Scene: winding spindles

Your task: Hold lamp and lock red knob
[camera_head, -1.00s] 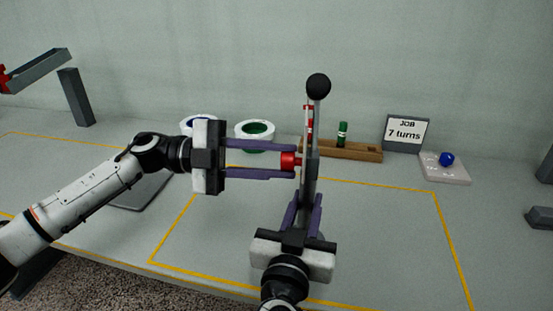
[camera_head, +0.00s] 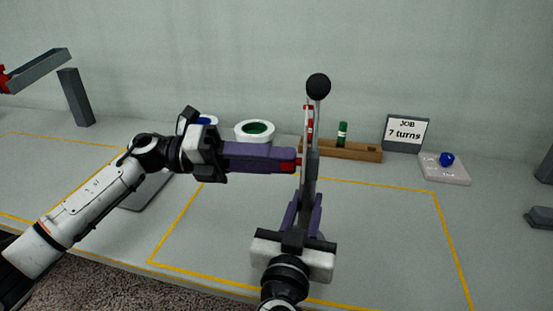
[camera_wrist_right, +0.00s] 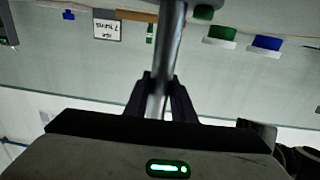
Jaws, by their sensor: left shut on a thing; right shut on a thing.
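The lamp (camera_head: 311,170) is a thin grey upright post with a black ball (camera_head: 318,87) on top. The red knob (camera_head: 299,162) sticks out from its left side at mid height. My left gripper (camera_head: 290,160) reaches in level from the left and is shut on the red knob, its fingers seen nearly edge-on and hiding most of it. My right gripper (camera_head: 306,203) comes from the front below and is shut on the lamp's post. In the right wrist view the grey post (camera_wrist_right: 163,60) runs between the dark fingers (camera_wrist_right: 160,97).
Behind stand a green-centred ring (camera_head: 254,132), a partly hidden blue-centred ring (camera_head: 207,121), a wooden rack (camera_head: 345,150) with a green spindle (camera_head: 342,132), a "7 turns" sign (camera_head: 406,132) and a pale plate (camera_head: 445,174) with a blue knob (camera_head: 447,158). The yellow-outlined table right of the lamp is clear.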

